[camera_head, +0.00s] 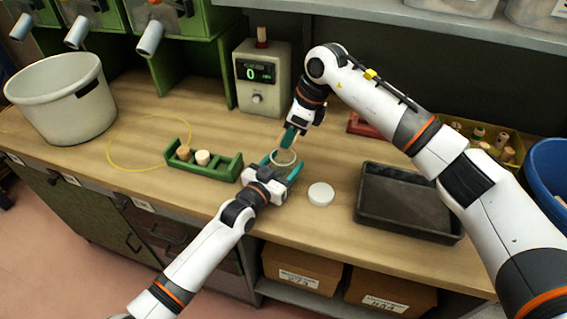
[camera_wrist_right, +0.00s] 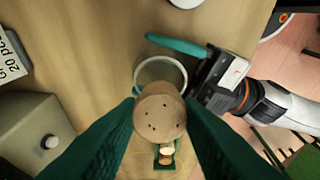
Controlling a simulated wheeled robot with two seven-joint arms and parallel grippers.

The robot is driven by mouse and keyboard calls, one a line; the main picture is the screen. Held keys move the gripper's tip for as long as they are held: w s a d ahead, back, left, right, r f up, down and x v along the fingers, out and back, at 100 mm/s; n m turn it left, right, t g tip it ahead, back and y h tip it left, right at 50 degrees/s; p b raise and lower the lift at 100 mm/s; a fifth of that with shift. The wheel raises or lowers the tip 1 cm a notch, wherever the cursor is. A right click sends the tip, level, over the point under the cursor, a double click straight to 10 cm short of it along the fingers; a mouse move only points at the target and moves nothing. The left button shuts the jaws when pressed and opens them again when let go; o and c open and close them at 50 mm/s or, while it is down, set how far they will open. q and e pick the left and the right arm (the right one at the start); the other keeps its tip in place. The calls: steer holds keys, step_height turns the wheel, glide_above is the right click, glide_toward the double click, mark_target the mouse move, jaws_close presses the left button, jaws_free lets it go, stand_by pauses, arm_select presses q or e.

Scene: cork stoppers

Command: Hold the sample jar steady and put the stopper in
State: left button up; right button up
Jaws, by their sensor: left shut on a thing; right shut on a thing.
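The sample jar (camera_head: 284,156) is clear, with a round pale rim, and stands upright on the wooden bench. My left gripper (camera_head: 282,166) is shut on it, with a teal finger on either side. In the right wrist view the jar's open mouth (camera_wrist_right: 160,70) shows beyond the stopper, beside one teal left finger. My right gripper (camera_wrist_right: 160,128) is shut on a tan cork stopper (camera_wrist_right: 161,112) with dark specks. The stopper appears above the jar and overlaps the near part of its mouth. In the head view my right gripper (camera_head: 289,138) is just behind the jar and hides most of the stopper.
A green rack (camera_head: 222,170) with two stoppers is left of the jar. A white disc (camera_head: 320,194) and a dark tray (camera_head: 405,205) lie to the right. A display unit (camera_head: 262,80) stands behind; a white bucket (camera_head: 60,100) is far left.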

steer(key=shift+f, duration=1.55)
steer(key=o, duration=1)
steer(key=shift+r, duration=0.1)
steer(key=v, duration=1.2)
arm_select(q)
steer(key=o, duration=1.2)
